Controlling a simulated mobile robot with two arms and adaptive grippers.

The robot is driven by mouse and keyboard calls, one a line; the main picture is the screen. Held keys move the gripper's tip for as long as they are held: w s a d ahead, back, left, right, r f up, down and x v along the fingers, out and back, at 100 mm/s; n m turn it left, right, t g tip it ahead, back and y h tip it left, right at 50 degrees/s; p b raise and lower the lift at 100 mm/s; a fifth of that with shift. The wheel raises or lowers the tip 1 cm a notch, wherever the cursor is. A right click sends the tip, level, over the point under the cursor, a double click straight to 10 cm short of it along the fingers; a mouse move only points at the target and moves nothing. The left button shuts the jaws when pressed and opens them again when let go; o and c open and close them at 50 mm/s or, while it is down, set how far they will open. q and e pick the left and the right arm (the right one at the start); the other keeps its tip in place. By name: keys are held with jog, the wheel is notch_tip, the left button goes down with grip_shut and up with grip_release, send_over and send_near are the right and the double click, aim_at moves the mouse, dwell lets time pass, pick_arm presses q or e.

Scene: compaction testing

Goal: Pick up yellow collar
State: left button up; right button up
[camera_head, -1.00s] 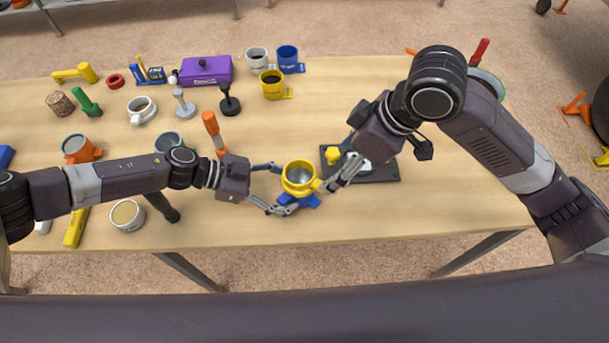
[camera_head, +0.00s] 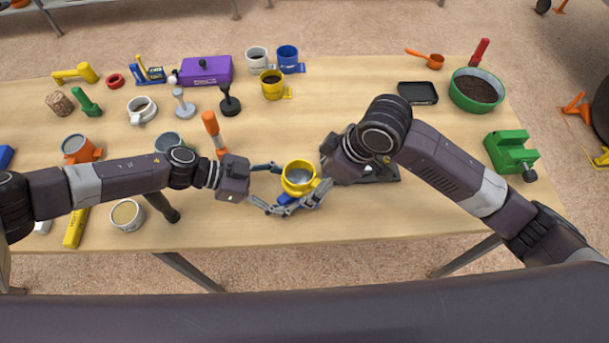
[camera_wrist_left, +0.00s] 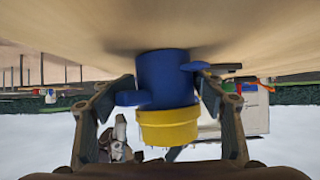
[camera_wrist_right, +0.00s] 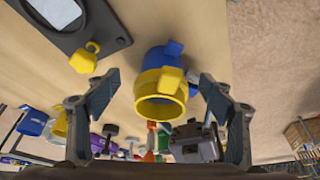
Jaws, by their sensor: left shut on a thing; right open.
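The yellow collar (camera_head: 287,187) is an open ring seated on top of the blue mold (camera_head: 312,201) near the table's front edge. In the left wrist view the collar (camera_wrist_left: 168,127) shows below the blue mold (camera_wrist_left: 164,76), as that picture is inverted. My left gripper (camera_head: 282,188) is shut on the blue mold, one finger on each side. My right gripper (camera_wrist_right: 160,84) is open, its fingers on either side of the collar (camera_wrist_right: 160,94) with visible gaps. In the head view, the right arm partly covers the dark plate behind.
A dark plate (camera_head: 388,177) lies close behind the right gripper; its yellow knob (camera_wrist_right: 84,58) shows in the right wrist view. An orange-handled tool (camera_head: 211,124) stands behind the left gripper. A green block (camera_head: 509,151) and a green soil pan (camera_head: 476,91) are at right. The front right table is clear.

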pick_arm(q)
jog(key=shift+s+f, duration=0.15)
pick_arm(e)
jog(key=shift+c, duration=0.3)
pick_arm(q)
jog(key=shift+s, duration=0.15)
pick_arm(e)
jog(key=shift+s, duration=0.1)
jog(key=c, duration=1.7)
jog(key=shift+r, duration=0.5)
grip_shut()
pick_arm(q)
jog(key=shift+a, duration=0.1)
pick_arm(e)
notch_tip(320, 180, up, 9)
jog(key=shift+r, duration=0.1)
